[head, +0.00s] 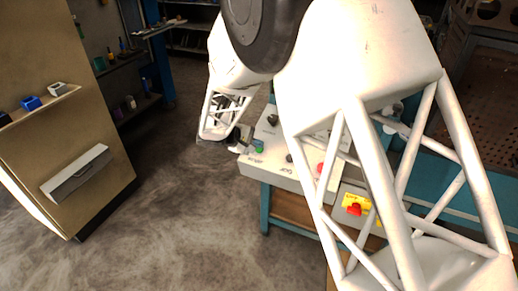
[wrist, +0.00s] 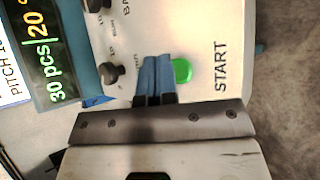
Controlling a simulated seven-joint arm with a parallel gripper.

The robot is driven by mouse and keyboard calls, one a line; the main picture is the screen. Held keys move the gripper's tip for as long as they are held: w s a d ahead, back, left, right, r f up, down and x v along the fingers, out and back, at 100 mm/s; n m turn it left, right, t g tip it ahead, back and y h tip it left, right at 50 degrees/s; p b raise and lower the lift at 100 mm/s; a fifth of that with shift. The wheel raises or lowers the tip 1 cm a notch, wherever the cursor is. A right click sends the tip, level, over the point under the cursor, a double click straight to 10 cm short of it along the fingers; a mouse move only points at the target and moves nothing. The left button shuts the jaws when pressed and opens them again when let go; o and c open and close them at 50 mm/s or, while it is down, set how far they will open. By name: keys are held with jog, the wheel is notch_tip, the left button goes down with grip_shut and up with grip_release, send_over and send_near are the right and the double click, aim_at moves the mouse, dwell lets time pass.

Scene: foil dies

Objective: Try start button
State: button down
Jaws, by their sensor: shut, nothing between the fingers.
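The green start button (wrist: 182,72) sits on a pale control panel (wrist: 205,40), beside the printed word START. It also shows in the head view (head: 259,149) near the panel's left end. My gripper (wrist: 157,62) is shut and empty, its blue fingers together. In the wrist view the fingertips are just left of the green button and overlap its edge. I cannot tell whether they touch it.
Black knobs (wrist: 109,72) and a lit display (wrist: 50,60) lie left of the fingers in the wrist view. A cabinet (head: 110,190) stands left, with clear floor between.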

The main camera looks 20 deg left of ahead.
jog(key=shift+w+f, duration=0.3)
jog(key=shift+f, duration=0.65)
dwell(1.2)
jog(key=shift+r, duration=0.15)
jog(key=shift+s+r, duration=0.3)
jog(key=shift+r, duration=0.45)
jog(key=shift+r, duration=0.1)
dwell(0.4)
jog(key=r, duration=0.1)
jog(key=s+r, duration=0.1)
jog(key=r, duration=0.2)
jog(key=shift+s+r, duration=0.25)
jog(key=shift+r, duration=0.05)
dwell(0.9)
